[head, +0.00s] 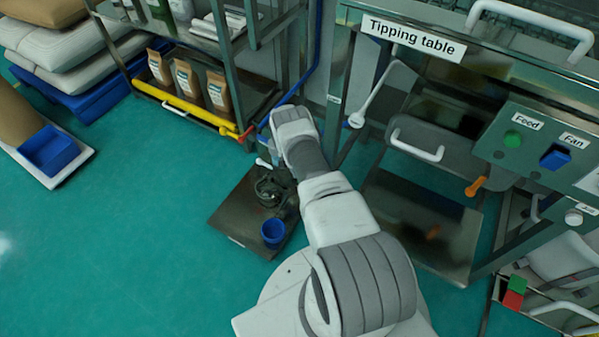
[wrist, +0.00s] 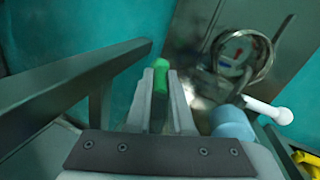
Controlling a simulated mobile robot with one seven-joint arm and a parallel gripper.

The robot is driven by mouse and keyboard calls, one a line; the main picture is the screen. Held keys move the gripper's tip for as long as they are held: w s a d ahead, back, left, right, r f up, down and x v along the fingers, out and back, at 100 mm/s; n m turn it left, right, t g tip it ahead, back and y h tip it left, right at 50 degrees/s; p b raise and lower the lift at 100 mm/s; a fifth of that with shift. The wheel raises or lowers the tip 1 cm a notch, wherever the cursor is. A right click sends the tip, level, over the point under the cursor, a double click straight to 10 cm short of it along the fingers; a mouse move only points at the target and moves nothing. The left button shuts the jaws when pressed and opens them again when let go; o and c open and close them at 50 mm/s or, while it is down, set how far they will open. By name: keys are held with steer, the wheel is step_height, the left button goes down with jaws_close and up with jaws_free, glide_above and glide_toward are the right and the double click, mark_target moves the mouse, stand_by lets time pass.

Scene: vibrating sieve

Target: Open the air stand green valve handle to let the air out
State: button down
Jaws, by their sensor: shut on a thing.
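The green valve handle (wrist: 160,66) shows in the wrist view between the tips of my gripper (wrist: 160,85). The gripper is shut on it. Only the green end shows past the fingers; the rest is hidden by them. A round gauge-like part with metal rings (wrist: 235,52), blurred, is to the right, over a grey plate. In the head view the dark stand base (head: 237,222) lies on the floor left of my arm, with a dark coiled fitting (head: 272,190) on it. My gripper and the green handle are hidden in the head view.
A blue cup (head: 273,233) stands on the dark base. A white-ended lever (wrist: 270,110) is right of my gripper. A shelf with paper bags (head: 187,82) and a yellow bar (head: 185,104) is behind. The tipping table (head: 411,37) is to the right. Open green floor is left.

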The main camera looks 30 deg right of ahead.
steer(key=c, duration=0.8)
jaws_free()
steer(key=p+v, duration=0.5)
steer(key=v, duration=1.2)
steer(key=shift+a+r, duration=0.1)
steer(key=shift+r, duration=0.15)
